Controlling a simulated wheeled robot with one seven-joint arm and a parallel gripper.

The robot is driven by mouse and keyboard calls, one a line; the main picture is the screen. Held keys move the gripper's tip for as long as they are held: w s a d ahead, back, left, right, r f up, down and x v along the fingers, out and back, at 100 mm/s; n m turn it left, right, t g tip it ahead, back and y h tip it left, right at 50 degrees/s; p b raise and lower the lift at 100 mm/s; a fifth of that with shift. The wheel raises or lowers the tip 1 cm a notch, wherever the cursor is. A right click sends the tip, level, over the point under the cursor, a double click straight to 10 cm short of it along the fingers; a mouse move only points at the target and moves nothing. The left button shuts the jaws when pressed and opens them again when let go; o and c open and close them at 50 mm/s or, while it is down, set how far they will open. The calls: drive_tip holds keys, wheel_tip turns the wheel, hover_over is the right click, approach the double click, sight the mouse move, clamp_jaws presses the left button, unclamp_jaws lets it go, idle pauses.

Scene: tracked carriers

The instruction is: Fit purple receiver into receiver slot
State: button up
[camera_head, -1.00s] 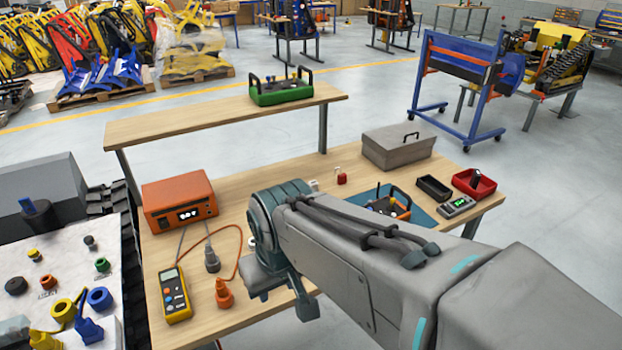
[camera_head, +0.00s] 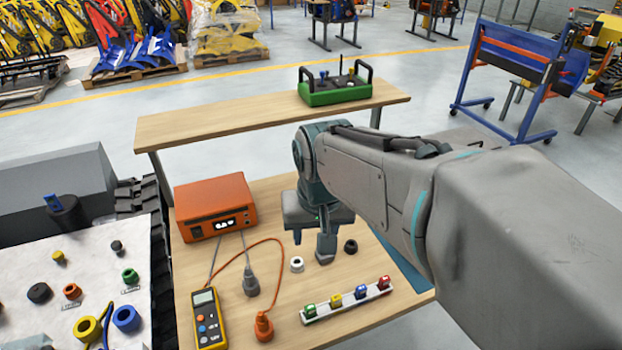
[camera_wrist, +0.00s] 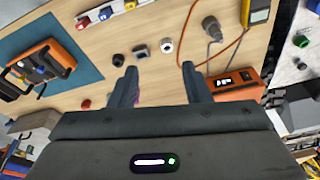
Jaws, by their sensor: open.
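My gripper (camera_head: 326,252) is low over the wooden workbench (camera_head: 280,325); in the wrist view its two fingers (camera_wrist: 160,70) are apart with bare tabletop between them. A small purplish patch (camera_wrist: 143,82) shows beside the left finger, mostly hidden; I cannot tell whether it is the purple receiver. No receiver slot can be made out clearly. A white rail (camera_head: 345,303) with green, yellow, blue and red blocks lies near the bench's front edge. An orange and black handled unit (camera_wrist: 45,65) lies on a blue mat (camera_wrist: 88,62) in the wrist view.
A white ring (camera_head: 297,264) and a black ring (camera_head: 351,246) lie near the gripper. An orange power box (camera_head: 215,205), a yellow meter (camera_head: 208,318) and cabled plugs occupy the bench's left. A green handled unit (camera_head: 336,92) stands on the raised shelf (camera_head: 240,116).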

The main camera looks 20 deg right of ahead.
drive_tip(key=w+d+f+m+g, duration=0.15)
drive_tip(key=w+d+m, duration=0.45)
drive_tip(key=w, duration=0.6)
drive_tip(key=w+d+f+m+g, duration=0.15)
drive_tip(key=w+d+m, duration=0.4)
drive_tip(key=w, duration=0.65)
drive_tip(key=w+d+f+m, duration=0.1)
drive_tip(key=d+f, duration=0.1)
drive_tip(key=f, duration=0.2)
drive_tip(key=w+d+f+m, duration=0.1)
drive_tip(key=w+d+f, duration=0.1)
drive_tip(key=f, duration=0.3)
drive_tip(key=w+d+f+m, duration=0.2)
drive_tip(key=f, duration=0.3)
drive_tip(key=shift+w+d+f, duration=0.1)
drive_tip(key=shift+w+d, duration=0.1)
drive_tip(key=shift+d, duration=0.15)
drive_tip(key=shift+s+a+f+p, duration=0.1)
drive_tip(key=shift+f+p, duration=0.15)
drive_tip(key=shift+f, duration=1.1)
drive_tip(key=shift+s+f+p, duration=0.1)
drive_tip(key=shift+f+p, duration=0.1)
drive_tip(key=shift+f, duration=1.15)
drive_tip(key=shift+w, duration=0.1)
clamp_jaws()
